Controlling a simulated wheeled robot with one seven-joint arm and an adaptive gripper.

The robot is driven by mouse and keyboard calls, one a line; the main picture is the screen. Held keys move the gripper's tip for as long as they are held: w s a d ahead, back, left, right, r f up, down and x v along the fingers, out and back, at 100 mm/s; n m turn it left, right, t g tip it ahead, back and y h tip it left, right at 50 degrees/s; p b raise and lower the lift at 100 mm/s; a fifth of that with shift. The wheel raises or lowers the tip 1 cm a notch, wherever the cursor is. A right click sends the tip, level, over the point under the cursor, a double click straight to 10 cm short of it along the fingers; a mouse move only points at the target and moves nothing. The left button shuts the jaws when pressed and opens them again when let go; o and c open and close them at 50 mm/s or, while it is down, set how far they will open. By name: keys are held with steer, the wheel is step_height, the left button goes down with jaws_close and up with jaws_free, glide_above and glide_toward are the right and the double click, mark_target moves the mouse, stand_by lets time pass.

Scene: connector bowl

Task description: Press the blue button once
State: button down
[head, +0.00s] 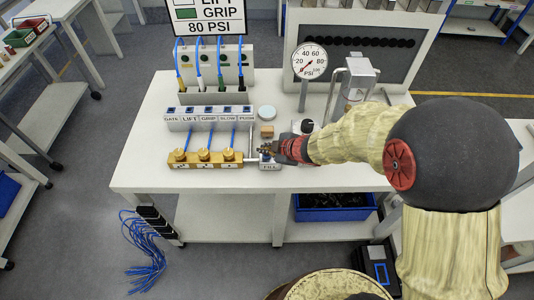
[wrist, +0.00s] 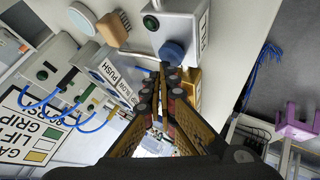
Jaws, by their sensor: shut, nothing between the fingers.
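The blue button (wrist: 172,51) is a round cap on a small white box (wrist: 187,22) in the wrist view. A dark green round button sits beside it on the same box. In the head view the white box (head: 270,167), labelled FILL, stands at the table's front edge, its blue cap mostly hidden by my gripper. My gripper (head: 263,150) is shut and empty, reaching in from the right over the box. In the wrist view its fingertips (wrist: 169,70) overlap the edge of the blue button. I cannot tell whether they touch it.
A brass manifold (head: 205,158) with several gold knobs stands left of the box. Behind it is a white labelled button row (head: 210,124). A pressure gauge (head: 309,61) stands behind my gripper. A wooden brush (head: 267,131) and pale round disc (head: 267,112) lie nearby.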

mark_target(266, 155)
steer(key=shift+f+b, duration=0.35)
steer(key=shift+f, duration=0.2)
stand_by(0.6)
steer(key=shift+r, duration=0.1)
steer(key=shift+r+p, duration=0.95)
steer(key=shift+p, duration=0.1)
step_height(266, 155, up, 5)
steer(key=p, duration=0.5)
stand_by(0.7)
